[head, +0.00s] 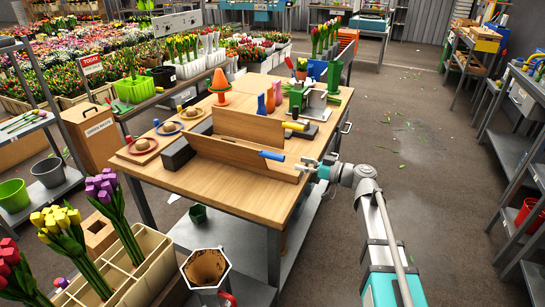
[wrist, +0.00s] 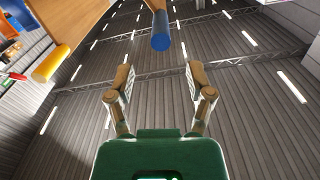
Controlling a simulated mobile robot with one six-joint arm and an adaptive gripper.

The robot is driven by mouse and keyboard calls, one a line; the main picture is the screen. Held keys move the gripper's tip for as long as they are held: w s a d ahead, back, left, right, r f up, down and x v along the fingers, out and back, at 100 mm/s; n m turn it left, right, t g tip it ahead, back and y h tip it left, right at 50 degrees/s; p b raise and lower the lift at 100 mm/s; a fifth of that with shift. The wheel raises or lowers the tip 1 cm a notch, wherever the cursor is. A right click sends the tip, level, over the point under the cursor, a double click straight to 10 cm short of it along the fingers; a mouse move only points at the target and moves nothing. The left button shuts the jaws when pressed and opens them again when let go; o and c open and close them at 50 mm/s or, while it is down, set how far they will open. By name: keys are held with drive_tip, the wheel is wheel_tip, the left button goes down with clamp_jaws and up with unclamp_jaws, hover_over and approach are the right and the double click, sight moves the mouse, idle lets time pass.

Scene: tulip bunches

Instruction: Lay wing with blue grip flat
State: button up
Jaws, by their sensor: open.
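The wing with the blue grip is a wooden board (head: 235,159) standing up on edge, steeply tilted, on the near side of the workbench. Its blue grip (head: 271,155) sticks out at the board's right end; it also shows in the wrist view (wrist: 160,42), ahead of my fingers and roughly centred between them. My gripper (head: 305,166) is open and empty, just right of the blue grip and apart from it. In the wrist view my two fingers (wrist: 160,82) are spread wide. A second board (head: 247,127) with a yellow grip (head: 292,126) stands behind, also raised.
The wooden workbench (head: 240,205) is bare at its near right. Plates (head: 143,145) with round items lie at its left. An orange cone (head: 220,84), coloured upright pieces and a green-and-grey device (head: 308,97) stand at the back. Tulip bunches (head: 115,208) fill a near-left crate.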

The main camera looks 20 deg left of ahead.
sight(263, 153)
drive_tip(key=a, duration=0.9)
drive_tip(key=shift+w+a, duration=0.25)
drive_tip(key=shift+w, duration=0.15)
clamp_jaws()
